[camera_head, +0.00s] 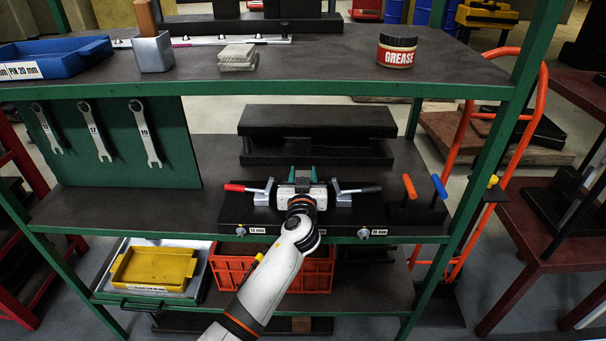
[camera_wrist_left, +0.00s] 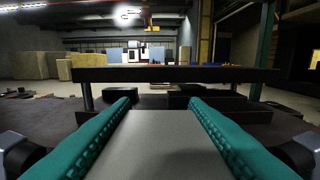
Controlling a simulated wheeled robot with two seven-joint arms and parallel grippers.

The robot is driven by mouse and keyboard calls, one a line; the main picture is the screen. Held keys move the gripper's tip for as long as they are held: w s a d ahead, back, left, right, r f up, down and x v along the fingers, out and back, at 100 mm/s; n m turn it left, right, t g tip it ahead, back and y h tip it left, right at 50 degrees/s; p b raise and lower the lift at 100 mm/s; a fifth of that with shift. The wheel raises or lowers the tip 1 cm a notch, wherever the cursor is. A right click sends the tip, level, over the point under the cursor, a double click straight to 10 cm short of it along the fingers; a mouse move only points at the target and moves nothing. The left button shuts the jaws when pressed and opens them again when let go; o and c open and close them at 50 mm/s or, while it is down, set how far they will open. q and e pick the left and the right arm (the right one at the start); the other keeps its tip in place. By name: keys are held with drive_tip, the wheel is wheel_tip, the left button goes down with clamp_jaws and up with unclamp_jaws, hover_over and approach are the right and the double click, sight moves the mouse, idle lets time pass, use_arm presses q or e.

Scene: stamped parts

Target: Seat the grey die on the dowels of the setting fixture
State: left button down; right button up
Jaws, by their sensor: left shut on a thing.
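My left gripper (camera_head: 302,173) reaches in from the bottom of the head view, its teal fingers over the middle of the black setting fixture (camera_head: 233,209) on the middle shelf. In the left wrist view the grey die (camera_wrist_left: 155,145) is a flat grey block between the two teal fingers, which are shut on it. In the head view my wrist hides most of the die. The dowels are hidden, so I cannot tell whether the die touches them. My right gripper is not in view.
A red-handled clamp (camera_head: 250,189) and a black-handled clamp (camera_head: 350,192) flank the gripper. A block with orange and blue handles (camera_head: 415,213) stands right. A black two-level stand (camera_head: 316,122) is behind. The upper shelf (camera_head: 310,75) overhangs. Bare shelf lies left.

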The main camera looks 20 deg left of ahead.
use_arm(q)
drive_tip(key=shift+r, duration=0.15)
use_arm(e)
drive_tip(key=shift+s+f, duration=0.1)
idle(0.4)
use_arm(q)
drive_tip(key=shift+b, duration=0.55)
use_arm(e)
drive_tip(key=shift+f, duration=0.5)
use_arm(q)
drive_tip(key=shift+b, duration=0.3)
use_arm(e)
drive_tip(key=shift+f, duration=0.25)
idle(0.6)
